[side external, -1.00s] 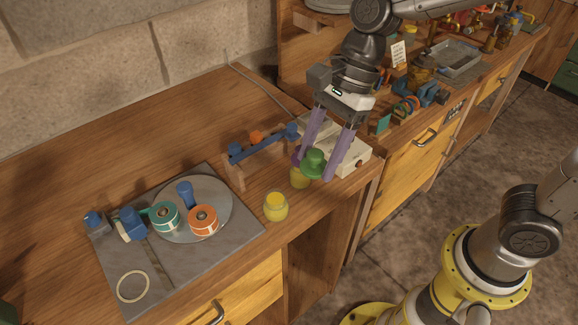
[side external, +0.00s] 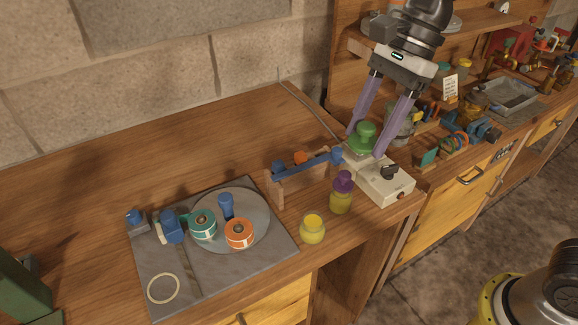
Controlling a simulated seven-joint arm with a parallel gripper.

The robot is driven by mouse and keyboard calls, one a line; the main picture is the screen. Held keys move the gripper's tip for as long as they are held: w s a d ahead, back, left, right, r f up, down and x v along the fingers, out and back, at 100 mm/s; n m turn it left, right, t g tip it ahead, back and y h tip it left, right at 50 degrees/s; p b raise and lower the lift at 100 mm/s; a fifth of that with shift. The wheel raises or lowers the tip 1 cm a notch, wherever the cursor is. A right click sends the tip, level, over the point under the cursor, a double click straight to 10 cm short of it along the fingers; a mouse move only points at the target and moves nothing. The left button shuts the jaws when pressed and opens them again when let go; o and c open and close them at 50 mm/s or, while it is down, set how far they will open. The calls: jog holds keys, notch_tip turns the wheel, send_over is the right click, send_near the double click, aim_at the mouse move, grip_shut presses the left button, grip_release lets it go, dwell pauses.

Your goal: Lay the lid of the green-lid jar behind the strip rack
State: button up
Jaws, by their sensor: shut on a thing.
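My gripper (side external: 365,143) is shut on the green lid (side external: 363,136), which shows between its two purple fingers. The lid is to the right of the strip rack (side external: 290,188), a low wooden stand with blue pieces along its top. It overlaps the back of a pale box in the picture; its height is hard to tell. An open jar (side external: 312,230) with yellow contents stands in front of the rack, near the table's front edge. A second yellow jar (side external: 341,201) with a purple lid stands to its right.
The pale box (side external: 385,184) with a black knob sits right of the rack. A grey mat (side external: 260,253) with a round plate and tape rolls lies left. The wood behind the rack (side external: 255,130) looks clear.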

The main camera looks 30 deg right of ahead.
jog(key=w+a+f, duration=0.1)
jog(key=w+f, duration=0.1)
jog(key=w, duration=0.7)
jog(key=w+f, duration=0.2)
jog(key=w, duration=0.7)
jog(key=shift+m, duration=0.3)
jog(key=w+f, duration=0.1)
jog(key=f, duration=0.3)
jog(key=w+f, duration=0.2)
jog(key=f, duration=0.2)
jog(key=w+d+f, duration=0.1)
jog(key=w+f, duration=0.1)
jog(key=f, duration=0.3)
jog(key=shift+w+f, duration=0.1)
jog(key=shift+w, duration=0.1)
jog(key=shift+f, duration=2.75)
jog(key=shift+f, duration=0.1)
jog(key=o, duration=1.1)
jog(key=shift+c, duration=0.2)
